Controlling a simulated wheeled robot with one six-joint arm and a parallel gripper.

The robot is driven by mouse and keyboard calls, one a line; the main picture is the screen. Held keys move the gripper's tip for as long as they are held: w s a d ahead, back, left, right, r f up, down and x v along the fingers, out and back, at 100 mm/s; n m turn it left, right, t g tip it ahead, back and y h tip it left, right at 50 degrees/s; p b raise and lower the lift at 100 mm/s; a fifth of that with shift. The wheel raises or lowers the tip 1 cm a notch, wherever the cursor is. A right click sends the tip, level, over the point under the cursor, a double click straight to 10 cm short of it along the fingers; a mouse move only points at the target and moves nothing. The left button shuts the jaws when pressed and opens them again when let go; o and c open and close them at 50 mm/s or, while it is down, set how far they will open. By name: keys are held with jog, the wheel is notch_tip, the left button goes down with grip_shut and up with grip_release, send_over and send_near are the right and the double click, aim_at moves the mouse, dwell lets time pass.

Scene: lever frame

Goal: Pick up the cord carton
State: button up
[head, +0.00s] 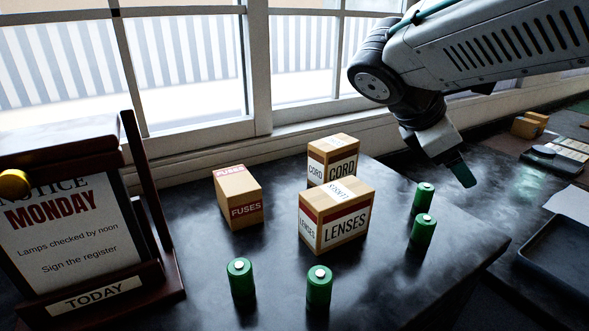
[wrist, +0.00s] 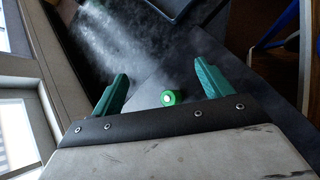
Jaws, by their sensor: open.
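The cord carton (head: 343,163) is a small tan box with white CORD labels. It stands upright on the dark table, behind and partly hidden by the lenses carton (head: 336,222). The fuses carton (head: 238,197) stands to its left, with a gap between them. The cord carton is not in the wrist view.
Green batteries stand upright on the table: a right rear one (head: 423,197), a right front one (head: 422,231), and two in front (head: 241,279) (head: 319,288). A notice frame (head: 160,215) stands at left. The window sill (head: 290,142) runs behind. A dark tray (head: 560,255) is at right.

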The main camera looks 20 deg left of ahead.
jog(key=w+a+n+t, duration=0.1)
jog(key=a+n+t, duration=0.3)
jog(key=a, duration=0.8)
jog(key=n+t, duration=0.2)
jog(key=n, duration=0.3)
send_near(329, 149)
jog(key=x, duration=1)
jog(key=shift+w+d+f, duration=0.15)
jog(key=shift+d, duration=0.1)
grip_shut()
grip_release()
jog(key=shift+w, duration=0.1)
jog(key=shift+a, duration=0.1)
